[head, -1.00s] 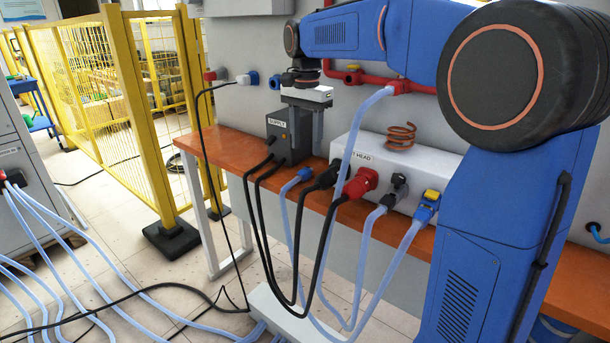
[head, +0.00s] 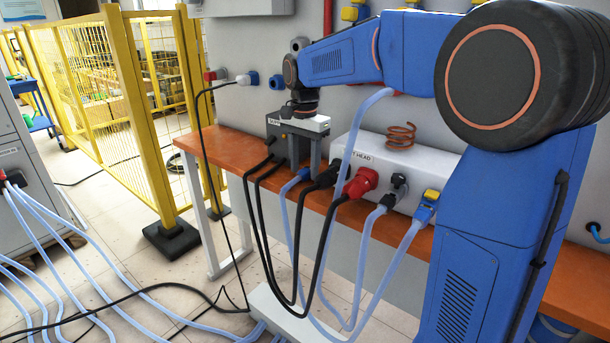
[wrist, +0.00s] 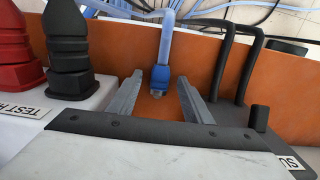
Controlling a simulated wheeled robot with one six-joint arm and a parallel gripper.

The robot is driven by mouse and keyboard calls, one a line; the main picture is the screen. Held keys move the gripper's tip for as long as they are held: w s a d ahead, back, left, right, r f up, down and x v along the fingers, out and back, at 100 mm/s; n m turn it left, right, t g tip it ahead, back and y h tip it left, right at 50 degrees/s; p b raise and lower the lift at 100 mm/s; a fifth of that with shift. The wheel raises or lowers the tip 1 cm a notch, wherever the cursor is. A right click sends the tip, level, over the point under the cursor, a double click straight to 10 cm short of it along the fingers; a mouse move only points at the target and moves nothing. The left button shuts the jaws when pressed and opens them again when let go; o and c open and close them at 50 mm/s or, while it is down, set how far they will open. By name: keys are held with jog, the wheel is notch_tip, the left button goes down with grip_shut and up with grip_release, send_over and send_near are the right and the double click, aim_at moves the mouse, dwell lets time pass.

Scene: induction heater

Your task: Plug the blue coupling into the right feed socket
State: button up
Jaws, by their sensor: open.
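The blue coupling (head: 303,174) ends a light blue hose and lies at the orange bench, between the supply box and the test head. In the wrist view the blue coupling (wrist: 160,77) shows between the fingertips, its pale metal end toward me. My gripper (head: 304,166) is above the bench with its fingers pointing down. In the wrist view my gripper (wrist: 160,82) is open, one finger on each side of the coupling, with visible gaps. I cannot tell which fitting is the right feed socket; my arm covers part of the wall pipes.
The white test head (head: 425,160) with black, red, grey and yellow-blue plugs stands right of my gripper. The dark supply box (head: 277,127) with black cables is close on the left. Hoses hang before the orange bench (head: 222,145). A yellow fence (head: 150,120) stands left.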

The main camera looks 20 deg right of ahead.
aim_at(304, 170)
jog(key=shift+f, duration=0.45)
jog(key=c, duration=1.1)
notch_tip(304, 170, up, 10)
jog(key=shift+r, duration=0.1)
